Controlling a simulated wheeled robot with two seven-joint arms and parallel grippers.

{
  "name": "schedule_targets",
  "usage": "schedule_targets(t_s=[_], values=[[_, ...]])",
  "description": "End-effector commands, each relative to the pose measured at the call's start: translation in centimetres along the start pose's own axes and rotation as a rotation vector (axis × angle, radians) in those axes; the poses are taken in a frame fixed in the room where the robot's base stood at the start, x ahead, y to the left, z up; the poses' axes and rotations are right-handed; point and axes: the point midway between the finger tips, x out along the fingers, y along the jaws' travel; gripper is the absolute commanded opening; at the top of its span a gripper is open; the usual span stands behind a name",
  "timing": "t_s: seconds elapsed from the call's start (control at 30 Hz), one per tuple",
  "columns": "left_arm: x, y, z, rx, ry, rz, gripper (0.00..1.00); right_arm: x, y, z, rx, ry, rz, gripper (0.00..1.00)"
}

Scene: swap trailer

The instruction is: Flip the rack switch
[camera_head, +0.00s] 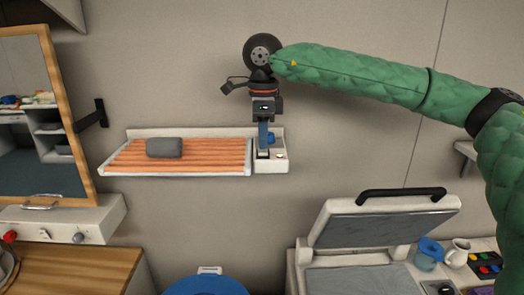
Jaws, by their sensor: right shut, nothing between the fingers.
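The rack (200,171) is a wall shelf with orange slats and a pale frame. A pale switch box (272,167) is at its right end. My right gripper (263,151) points down over this box with its blue fingers shut and empty. Its tips are at or just above the box's top; I cannot tell whether they touch. The switch itself is largely hidden behind the fingers, so its position cannot be told. A small yellowish spot (279,156) shows on the box right of the fingers. My left gripper is out of view.
A grey rolled bundle (164,148) lies on the slats. A wood-framed mirror (45,120) is at left, above a panel with knobs (78,237). An open-lidded appliance (375,222) with a black handle, a blue jug (428,254) and a mug (457,252) are at lower right.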

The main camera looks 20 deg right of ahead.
Motion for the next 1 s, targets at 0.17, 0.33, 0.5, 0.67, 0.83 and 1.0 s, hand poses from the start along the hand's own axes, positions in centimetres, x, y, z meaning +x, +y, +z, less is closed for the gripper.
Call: schedule_targets(t_s=[0.17, 0.33, 0.5, 0.67, 0.83, 1.0], values=[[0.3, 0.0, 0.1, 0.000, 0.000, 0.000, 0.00, 0.3, 0.0, 0.0, 0.000, 0.000, 0.000, 0.00], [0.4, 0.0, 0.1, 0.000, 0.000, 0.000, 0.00, 0.5, 0.0, 0.0, 0.000, 0.000, 0.000, 0.00], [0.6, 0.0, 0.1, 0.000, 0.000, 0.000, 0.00, 0.7, 0.0, 0.0, 0.000, 0.000, 0.000, 0.00], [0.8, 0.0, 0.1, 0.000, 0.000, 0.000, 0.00, 0.9, 0.0, 0.0, 0.000, 0.000, 0.000, 0.00], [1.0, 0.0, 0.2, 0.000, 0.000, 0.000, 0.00, 1.1, 0.0, 0.0, 0.000, 0.000, 0.000, 0.00], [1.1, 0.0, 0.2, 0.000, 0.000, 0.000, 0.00, 1.3, 0.0, 0.0, 0.000, 0.000, 0.000, 0.00]])
